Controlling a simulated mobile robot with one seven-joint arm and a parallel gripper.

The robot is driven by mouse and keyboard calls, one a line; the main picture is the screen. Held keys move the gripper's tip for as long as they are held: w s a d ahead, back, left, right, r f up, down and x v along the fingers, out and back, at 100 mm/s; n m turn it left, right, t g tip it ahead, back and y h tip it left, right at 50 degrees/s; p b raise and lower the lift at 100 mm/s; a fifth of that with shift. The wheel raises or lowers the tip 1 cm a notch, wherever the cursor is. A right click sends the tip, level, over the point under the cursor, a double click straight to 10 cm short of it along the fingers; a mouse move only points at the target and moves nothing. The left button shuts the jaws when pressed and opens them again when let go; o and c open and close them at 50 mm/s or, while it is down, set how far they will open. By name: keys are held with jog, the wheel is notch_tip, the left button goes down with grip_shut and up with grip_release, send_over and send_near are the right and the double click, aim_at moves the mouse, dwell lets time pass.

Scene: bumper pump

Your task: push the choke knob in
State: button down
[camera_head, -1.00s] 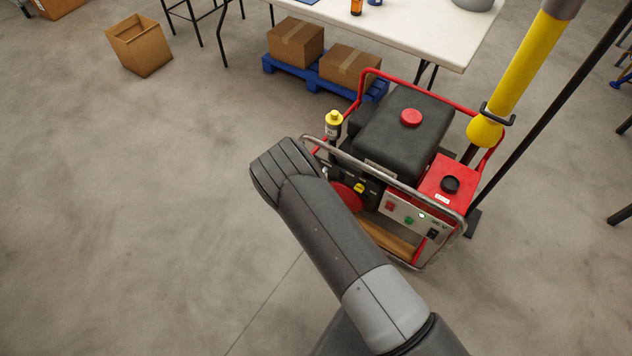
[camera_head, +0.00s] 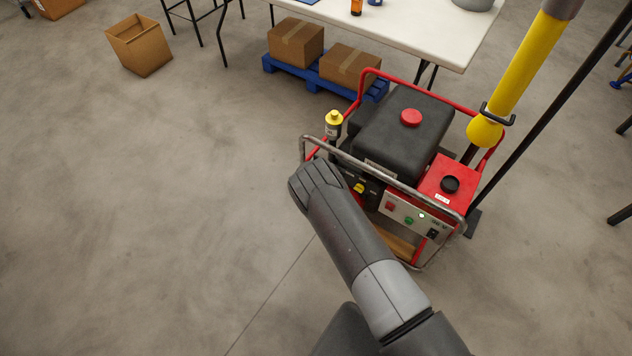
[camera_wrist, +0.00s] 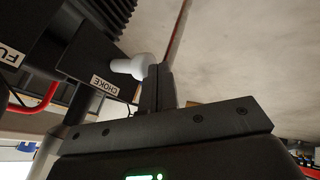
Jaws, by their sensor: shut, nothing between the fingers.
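The pale choke knob (camera_wrist: 125,66) sticks out of a dark housing in the wrist view, beside a white label (camera_wrist: 105,85) reading CHOKE. Its rounded head (camera_wrist: 146,66) is right by my gripper (camera_wrist: 159,68). My gripper's fingers are shut together with nothing between them. I cannot tell whether they touch the knob. In the head view the red-framed pump unit (camera_head: 405,122) stands on the floor, and my own arm hides the gripper and the choke knob.
A metal guard bar (camera_head: 385,178) runs along the front of the pump unit. A yellow-topped post (camera_head: 334,120) stands at its left corner, and a yellow hose (camera_head: 515,75) rises at its right. Open floor lies to the left.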

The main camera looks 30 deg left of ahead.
jog(key=shift+w, duration=0.1)
jog(key=shift+w, duration=1.7)
jog(key=s+d+r, duration=0.3)
jog(key=s+r, duration=0.5)
jog(key=s, duration=0.1)
jog(key=shift+d, duration=0.35)
jog(key=shift+w, duration=0.1)
